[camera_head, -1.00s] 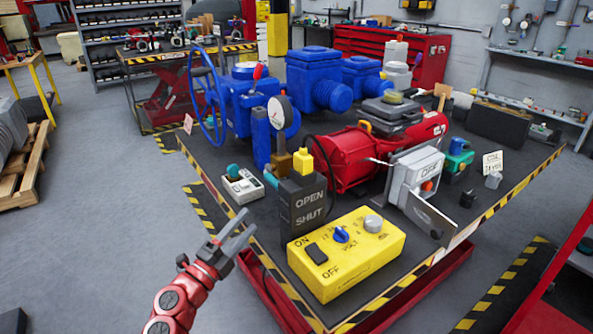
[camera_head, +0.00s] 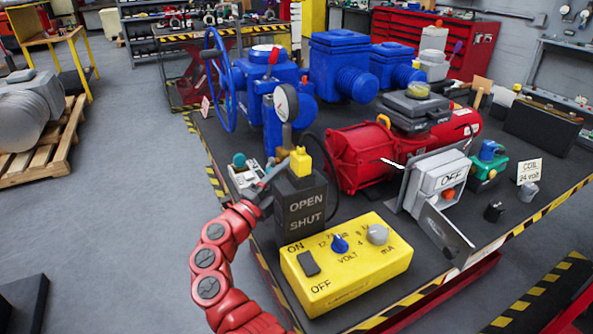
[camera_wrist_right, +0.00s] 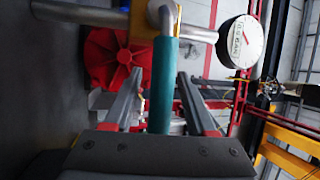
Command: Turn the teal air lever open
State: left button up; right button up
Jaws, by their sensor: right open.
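The teal lever (camera_wrist_right: 163,85) is a teal sleeve on a bent metal rod. In the right wrist view it runs upright between the two fingers of my right gripper (camera_wrist_right: 160,74), which is open around it. In the head view a small teal end (camera_head: 239,159) shows left of the gauge post, beside my right gripper (camera_head: 270,178). The gripper and the black OPEN/SHUT block hide most of the valve there. The pressure gauge (camera_head: 285,103) stands just above; its white dial (camera_wrist_right: 240,42) is at upper right in the wrist view. My left gripper is not in view.
The black OPEN/SHUT block (camera_head: 303,208) with a yellow top stands close right of my gripper. A yellow control box (camera_head: 345,262) lies in front. A blue valve with a handwheel (camera_head: 218,85) is behind, and a red motor (camera_head: 358,158) to the right.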

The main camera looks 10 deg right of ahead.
jog(key=shift+w+d, duration=0.1)
jog(key=shift+r, duration=0.1)
grip_shut()
dwell(1.4)
